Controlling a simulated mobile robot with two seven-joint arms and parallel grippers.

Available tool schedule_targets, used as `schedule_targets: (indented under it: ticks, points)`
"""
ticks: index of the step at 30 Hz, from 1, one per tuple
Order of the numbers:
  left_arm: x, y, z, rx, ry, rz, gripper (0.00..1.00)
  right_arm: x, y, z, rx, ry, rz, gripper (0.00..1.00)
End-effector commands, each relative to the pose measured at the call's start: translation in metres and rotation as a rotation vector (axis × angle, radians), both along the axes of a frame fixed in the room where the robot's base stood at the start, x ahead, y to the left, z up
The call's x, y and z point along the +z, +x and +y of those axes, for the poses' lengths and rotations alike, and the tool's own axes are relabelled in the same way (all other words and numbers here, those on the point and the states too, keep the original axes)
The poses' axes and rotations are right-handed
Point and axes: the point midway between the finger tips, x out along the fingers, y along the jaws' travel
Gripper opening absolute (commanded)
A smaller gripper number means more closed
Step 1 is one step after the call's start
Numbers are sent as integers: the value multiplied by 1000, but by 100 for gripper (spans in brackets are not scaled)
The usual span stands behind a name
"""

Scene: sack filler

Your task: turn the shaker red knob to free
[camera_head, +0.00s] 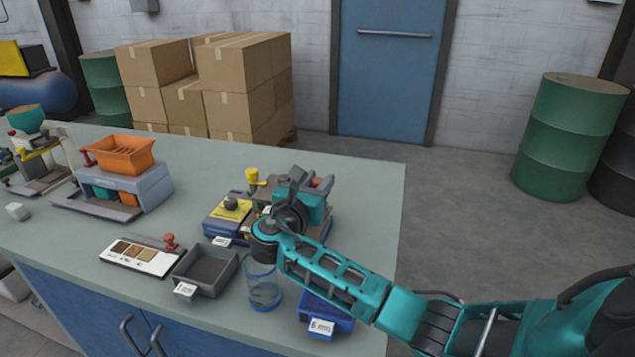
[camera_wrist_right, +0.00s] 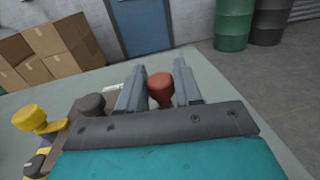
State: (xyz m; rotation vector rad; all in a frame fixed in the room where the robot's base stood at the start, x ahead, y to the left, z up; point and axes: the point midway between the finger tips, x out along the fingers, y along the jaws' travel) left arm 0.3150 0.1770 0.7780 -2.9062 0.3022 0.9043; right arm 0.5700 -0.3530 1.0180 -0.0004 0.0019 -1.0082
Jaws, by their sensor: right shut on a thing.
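The red knob (camera_wrist_right: 160,88) stands between the two grey fingers of my right gripper (camera_wrist_right: 158,92) in the wrist view, and the fingers are shut on it. In the head view a bit of red shows beside my right gripper (camera_head: 307,183), over the back right of the bench equipment. The shaker's body is mostly hidden behind my right arm and wrist, so the knob's setting cannot be read. A yellow knob (camera_head: 252,176) and a dark knob (camera_wrist_right: 92,103) stand to the left of the gripper. My left gripper is not in view.
A grey tray (camera_head: 232,270), a clear cylinder (camera_head: 263,292) and a blue labelled box (camera_head: 342,322) stand near the front edge. A sample card (camera_head: 118,257) lies left of the tray. An orange hopper (camera_head: 125,152) stands farther left. The bench's back right is clear.

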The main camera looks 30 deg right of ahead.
Motion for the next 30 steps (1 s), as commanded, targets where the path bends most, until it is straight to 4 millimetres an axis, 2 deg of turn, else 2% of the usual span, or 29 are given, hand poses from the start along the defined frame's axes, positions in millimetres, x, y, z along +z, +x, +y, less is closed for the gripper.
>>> schedule_targets:
  ticks: [7,8,13,23,26,30]
  points:
    - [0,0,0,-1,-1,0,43,3,1,-1,1,-3,-6,4]
    - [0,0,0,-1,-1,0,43,3,1,-1,1,-3,-6,35]
    - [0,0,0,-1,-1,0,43,2,1,-1,1,-2,-5,51]
    - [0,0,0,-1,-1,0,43,1,-2,4,2,-1,-3,52]
    - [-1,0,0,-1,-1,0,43,0,-9,15,3,1,-3,52]
    - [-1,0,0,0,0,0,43,0,-24,40,5,2,-2,52]
